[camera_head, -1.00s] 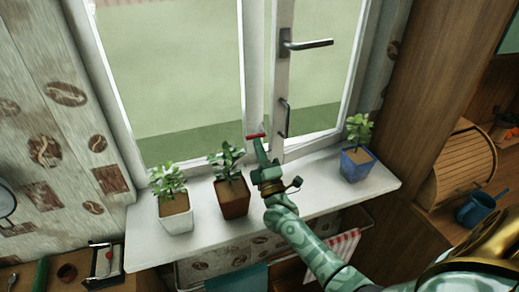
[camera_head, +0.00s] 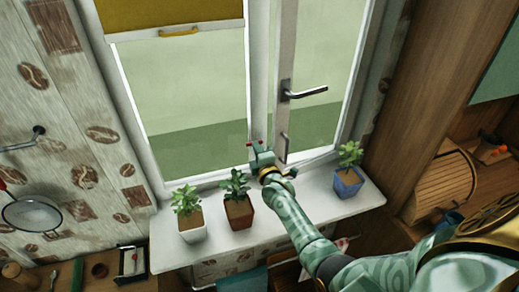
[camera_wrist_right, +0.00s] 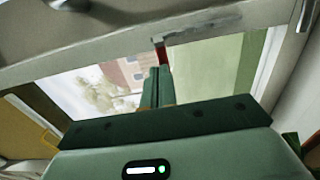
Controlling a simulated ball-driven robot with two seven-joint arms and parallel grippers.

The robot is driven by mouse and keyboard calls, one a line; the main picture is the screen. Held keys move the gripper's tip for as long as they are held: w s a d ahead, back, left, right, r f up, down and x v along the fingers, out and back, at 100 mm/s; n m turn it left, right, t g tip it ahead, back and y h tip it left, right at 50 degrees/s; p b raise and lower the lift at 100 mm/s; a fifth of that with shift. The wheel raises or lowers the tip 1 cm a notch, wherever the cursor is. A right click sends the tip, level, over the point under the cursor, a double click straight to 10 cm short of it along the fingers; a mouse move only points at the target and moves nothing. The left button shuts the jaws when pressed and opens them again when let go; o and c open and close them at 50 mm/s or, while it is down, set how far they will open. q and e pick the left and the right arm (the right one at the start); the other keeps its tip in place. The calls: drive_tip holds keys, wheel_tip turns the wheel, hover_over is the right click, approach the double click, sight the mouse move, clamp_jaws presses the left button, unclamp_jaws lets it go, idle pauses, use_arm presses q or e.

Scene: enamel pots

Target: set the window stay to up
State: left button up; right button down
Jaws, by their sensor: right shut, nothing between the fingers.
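The window stay appears as a small red piece (camera_head: 249,143) low on the window frame, close to where the two sashes meet. My right gripper (camera_head: 255,148) is at it and covers part of it. In the right wrist view the red piece (camera_wrist_right: 162,54), with a grey metal end, shows just beyond the shut fingertips (camera_wrist_right: 158,72). The fingers are together with nothing between them. I cannot tell whether they touch the red piece, or whether the stay is up or down. My left gripper is not in view.
A lever handle (camera_head: 305,92) and a small metal grip (camera_head: 284,147) are on the right sash. A yellow blind (camera_head: 165,15) hangs above.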

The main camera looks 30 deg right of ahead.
drive_tip(key=shift+w+d+r, duration=0.2)
drive_tip(key=shift+w+r, duration=0.25)
drive_tip(key=shift+w, duration=0.25)
drive_tip(key=shift+r, duration=0.15)
